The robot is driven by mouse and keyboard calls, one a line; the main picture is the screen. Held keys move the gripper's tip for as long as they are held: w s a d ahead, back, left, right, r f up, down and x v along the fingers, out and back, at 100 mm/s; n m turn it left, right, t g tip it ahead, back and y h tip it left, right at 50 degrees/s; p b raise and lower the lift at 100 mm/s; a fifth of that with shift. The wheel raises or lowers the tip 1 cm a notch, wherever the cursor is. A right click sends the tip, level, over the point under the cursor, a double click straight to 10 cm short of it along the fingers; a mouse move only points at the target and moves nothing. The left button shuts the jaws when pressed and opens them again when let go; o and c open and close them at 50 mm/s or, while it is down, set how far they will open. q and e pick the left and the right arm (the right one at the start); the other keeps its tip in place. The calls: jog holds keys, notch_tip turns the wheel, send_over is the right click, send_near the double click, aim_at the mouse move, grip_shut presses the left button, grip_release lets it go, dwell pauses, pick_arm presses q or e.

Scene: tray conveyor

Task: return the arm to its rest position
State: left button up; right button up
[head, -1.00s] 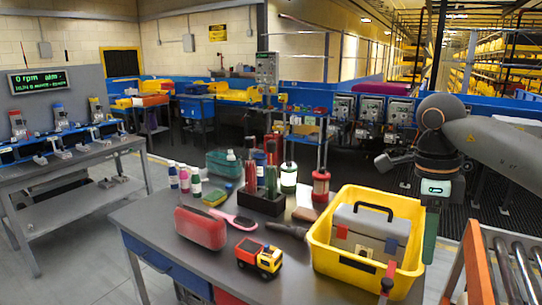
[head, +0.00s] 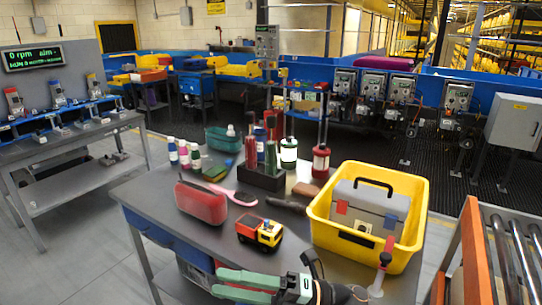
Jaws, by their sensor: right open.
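My right gripper (head: 216,282) is low at the bottom edge of the head view, in front of the table. Its two green fingers point left and are parted, with nothing seen between them. The dark wrist (head: 335,292) is to the right of the fingers, and the rest of the arm is largely out of frame. My left gripper is not in view.
The grey table (head: 150,195) holds a yellow bin (head: 345,238) with a grey toolbox (head: 370,207), a toy truck (head: 260,232), a red case (head: 201,203) and several bottles. A roller conveyor (head: 508,250) is at right.

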jog(key=w+d+f+m+t+h, duration=0.2)
jog(key=d+f+m+t+h, duration=0.55)
jog(key=m, duration=0.65)
jog(key=w+d+f+m+t+h, duration=0.1)
jog(key=d+f+m+t+h, duration=0.45)
jog(key=f+m+t, duration=0.55)
jog(key=s+d+f+m+g+h, duration=0.2)
jog(key=s+d+f+m+g, duration=0.2)
jog(key=s+f, duration=0.3)
jog(key=s+d+f+m+g+h, duration=0.3)
jog(key=s+d+f+m+g, duration=0.2)
jog(key=f, duration=0.4)
jog(key=s+m, duration=0.1)
jog(key=s, duration=0.1)
jog(key=shift+s+d+h, duration=0.3)
jog(key=shift+s, duration=0.05)
jog(key=shift+f, duration=0.1)
